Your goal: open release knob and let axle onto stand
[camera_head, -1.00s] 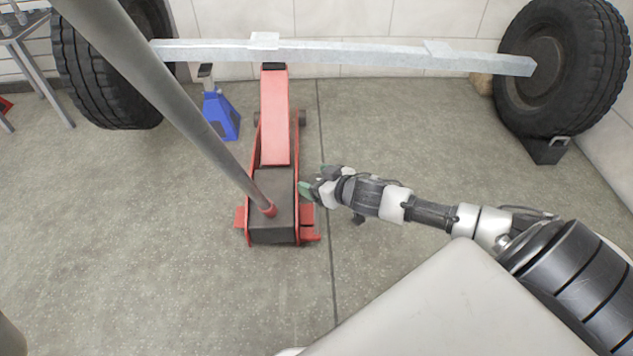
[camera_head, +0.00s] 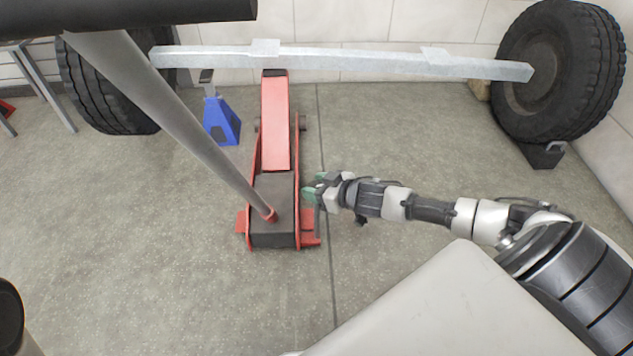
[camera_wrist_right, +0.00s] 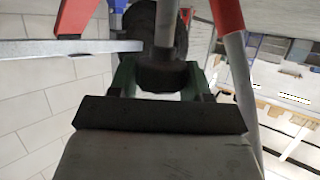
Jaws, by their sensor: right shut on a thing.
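The red floor jack (camera_head: 276,125) stands mid-floor with its arm raised under the light metal axle (camera_head: 350,60). The axle runs across the back between two wheels. The blue stand (camera_head: 222,122) is left of the jack, its post top close under the axle; I cannot tell whether they touch. My right gripper (camera_head: 311,187) is at the jack's right side near its rear. In the right wrist view its green fingers are shut around a dark round knob (camera_wrist_right: 162,76) on a grey stem, taken to be the release knob. My left gripper is not in view.
The jack's long grey handle (camera_head: 185,120) slants up leftward, with a dark bar (camera_head: 160,12) at the top edge. Tyres stand at left (camera_head: 108,90) and right (camera_head: 565,75), a dark block (camera_head: 543,154) by the right one.

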